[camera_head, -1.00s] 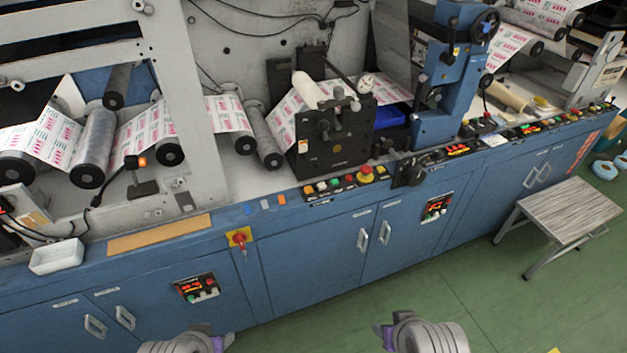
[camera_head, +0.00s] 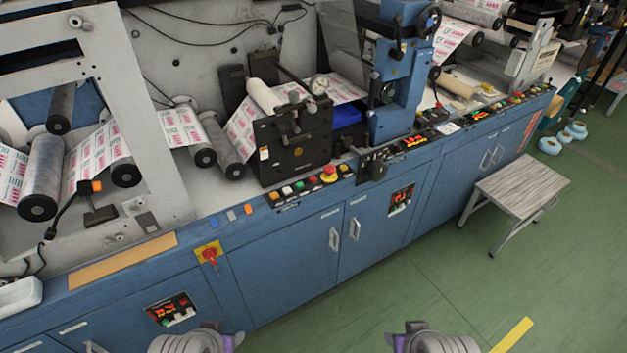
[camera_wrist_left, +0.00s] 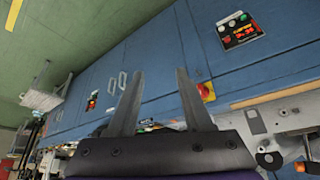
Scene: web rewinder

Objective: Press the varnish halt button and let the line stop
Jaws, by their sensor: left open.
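A red mushroom button on a yellow base (camera_head: 328,174) stands on the machine's front ledge, right of a row of small coloured buttons (camera_head: 288,190). Labels are too small to read, so I cannot tell which button is the varnish halt. Rollers with a printed web (camera_head: 100,160) sit behind the ledge. My left gripper (camera_wrist_left: 159,70) is open and empty in the left wrist view, with the blue cabinet front beyond its fingers. In the head view only parts of my two arms show at the bottom edge, apart from the buttons. My right gripper's fingers are not visible.
A red rotary switch on a yellow plate (camera_head: 209,254) and a small control panel (camera_head: 172,310) are on the blue cabinet front (camera_head: 280,260). More controls line the ledge to the right. A step stool (camera_head: 515,190) stands at the right. The green floor (camera_head: 400,290) before the cabinet is clear.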

